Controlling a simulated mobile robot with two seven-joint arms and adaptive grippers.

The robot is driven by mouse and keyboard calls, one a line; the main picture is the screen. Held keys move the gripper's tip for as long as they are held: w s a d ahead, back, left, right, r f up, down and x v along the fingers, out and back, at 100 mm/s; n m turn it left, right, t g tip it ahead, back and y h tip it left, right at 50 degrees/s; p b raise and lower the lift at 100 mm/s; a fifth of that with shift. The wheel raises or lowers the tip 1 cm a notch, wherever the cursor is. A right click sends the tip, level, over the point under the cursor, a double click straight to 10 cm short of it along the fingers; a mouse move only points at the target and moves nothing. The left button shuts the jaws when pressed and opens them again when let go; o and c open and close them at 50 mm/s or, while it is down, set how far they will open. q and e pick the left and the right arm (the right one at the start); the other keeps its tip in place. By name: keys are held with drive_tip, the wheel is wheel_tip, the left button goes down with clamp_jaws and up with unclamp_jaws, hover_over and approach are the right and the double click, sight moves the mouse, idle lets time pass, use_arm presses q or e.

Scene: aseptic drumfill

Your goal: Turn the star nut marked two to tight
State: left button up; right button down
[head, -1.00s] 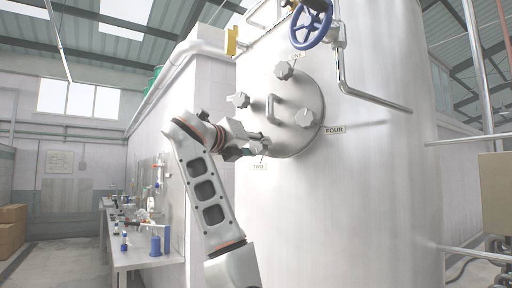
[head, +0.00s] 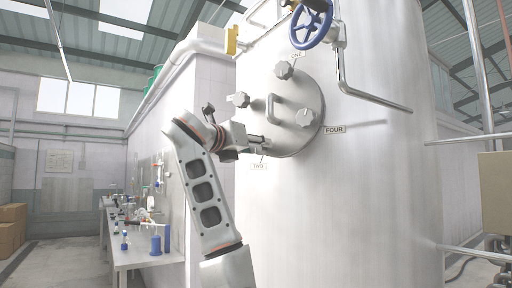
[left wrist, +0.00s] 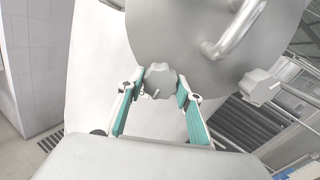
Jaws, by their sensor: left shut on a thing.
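The star nut marked two (left wrist: 159,77) is a grey lobed knob at the lower edge of the round steel hatch cover (head: 295,98). In the left wrist view it sits between the two green-padded fingers of my left gripper (left wrist: 160,90), which is shut on it. In the head view my left gripper (head: 264,142) reaches the hatch's lower left rim and largely hides the nut. The label TWO (head: 259,166) hangs just below. My right gripper is not in view. How tight the nut is cannot be seen.
Other star nuts sit at the hatch's top (head: 284,70), left (head: 239,100) and right (head: 305,118), around a bar handle (head: 273,108). A blue handwheel (head: 311,24) and a bent pipe (head: 370,97) are above and right. A lab bench (head: 145,256) stands at left.

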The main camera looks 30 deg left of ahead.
use_arm(q)
drive_tip(key=o, duration=1.1)
drive_tip(key=shift+f, duration=0.1)
drive_tip(key=shift+s+d, duration=0.15)
drive_tip(key=shift+s, duration=5.85)
